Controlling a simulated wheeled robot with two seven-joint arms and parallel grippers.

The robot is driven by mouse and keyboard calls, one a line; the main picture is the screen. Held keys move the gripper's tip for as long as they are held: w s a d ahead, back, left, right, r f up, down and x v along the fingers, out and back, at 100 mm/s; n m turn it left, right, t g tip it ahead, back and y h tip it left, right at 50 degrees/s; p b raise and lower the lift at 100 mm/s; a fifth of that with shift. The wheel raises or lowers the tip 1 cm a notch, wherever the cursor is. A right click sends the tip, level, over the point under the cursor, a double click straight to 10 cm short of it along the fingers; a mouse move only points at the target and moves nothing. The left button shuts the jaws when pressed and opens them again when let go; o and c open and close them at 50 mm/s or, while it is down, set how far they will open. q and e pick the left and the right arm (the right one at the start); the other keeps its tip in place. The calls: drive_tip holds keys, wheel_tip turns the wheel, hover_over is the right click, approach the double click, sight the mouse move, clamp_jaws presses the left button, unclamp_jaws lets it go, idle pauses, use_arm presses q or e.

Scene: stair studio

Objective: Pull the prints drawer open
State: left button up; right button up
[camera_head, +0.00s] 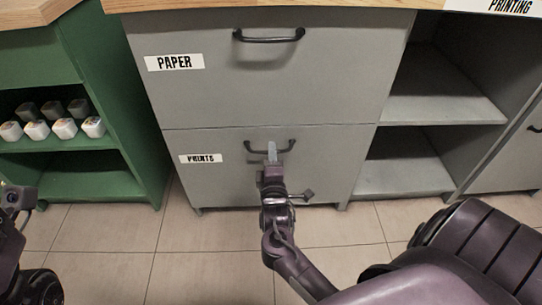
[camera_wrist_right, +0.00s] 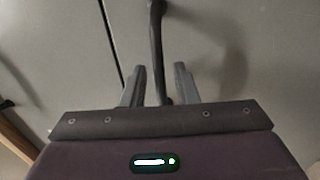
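The prints drawer (camera_head: 225,180) is the lower grey front of the cabinet, marked by a PRINTS label (camera_head: 201,158). It looks shut, with its face in line with the drawer above. Its dark bar handle (camera_head: 290,146) is partly hidden by my right gripper (camera_head: 271,152). In the right wrist view the handle (camera_wrist_right: 156,40) runs between the two fingers of my right gripper (camera_wrist_right: 160,85). The fingers stand apart, with a gap visible on each side of the bar. Dark parts of my left arm show at the left edge of the head view, without visible fingers.
The PAPER drawer (camera_head: 270,80) is directly above, with its own handle (camera_head: 268,37). Open grey shelves (camera_head: 430,100) are to the right. A green shelf unit (camera_head: 120,120) with several small jars (camera_head: 65,128) stands left. The tiled floor (camera_head: 185,240) in front of the cabinet is clear.

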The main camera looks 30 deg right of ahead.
drive_tip(key=shift+w+d, duration=0.3)
drive_tip(key=shift+w, duration=0.15)
drive_tip(key=shift+c, duration=0.2)
clamp_jaws()
